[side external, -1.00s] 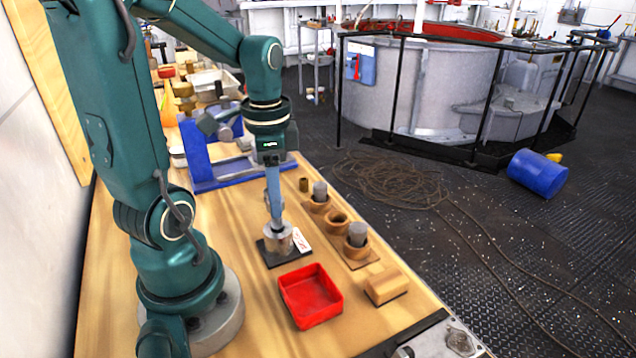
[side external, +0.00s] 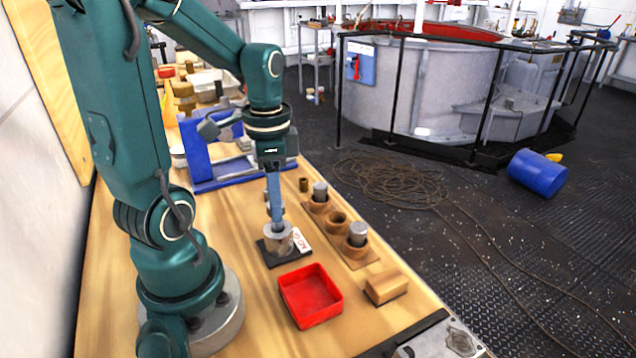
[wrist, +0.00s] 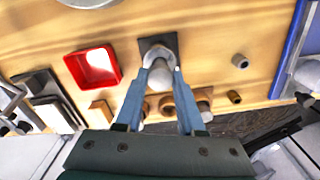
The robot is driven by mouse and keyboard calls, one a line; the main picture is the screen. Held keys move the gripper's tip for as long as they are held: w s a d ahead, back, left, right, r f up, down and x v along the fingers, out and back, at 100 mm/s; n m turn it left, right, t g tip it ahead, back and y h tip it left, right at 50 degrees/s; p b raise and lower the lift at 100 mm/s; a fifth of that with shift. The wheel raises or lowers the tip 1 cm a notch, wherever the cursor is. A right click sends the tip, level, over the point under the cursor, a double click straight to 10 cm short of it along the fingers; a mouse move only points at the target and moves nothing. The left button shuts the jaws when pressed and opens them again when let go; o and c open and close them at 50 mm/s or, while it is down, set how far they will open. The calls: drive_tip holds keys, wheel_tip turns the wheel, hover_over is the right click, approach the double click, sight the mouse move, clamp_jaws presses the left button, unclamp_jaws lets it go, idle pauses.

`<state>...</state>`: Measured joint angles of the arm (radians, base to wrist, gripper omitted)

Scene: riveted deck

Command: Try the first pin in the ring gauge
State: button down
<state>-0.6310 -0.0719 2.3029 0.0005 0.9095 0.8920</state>
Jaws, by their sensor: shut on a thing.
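The ring gauge (side external: 279,243) is a grey metal ring on a dark square base, with a white tag (side external: 301,240) beside it. My gripper (side external: 275,222) points down directly over it, fingertips at its top. In the wrist view, my gripper (wrist: 162,74) is shut on a grey pin (wrist: 160,77) between its fingers. How far the pin sits in the bore is hidden. A rack (side external: 362,264) to the right has three round holders. The far one holds a grey pin (side external: 320,191), the near one another pin (side external: 357,234), and the middle one is empty.
A red open tray (side external: 311,296) stands in front of the gauge, with a wooden block (side external: 386,285) to its right. A blue-framed fixture (side external: 207,167) stands behind. A small brown cylinder (side external: 303,185) is near the rack's far end.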

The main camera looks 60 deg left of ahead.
drive_tip(key=shift+f, duration=1.05)
idle(0.9)
drive_tip(key=shift+r, duration=0.15)
idle(0.8)
drive_tip(key=shift+r, duration=2.65)
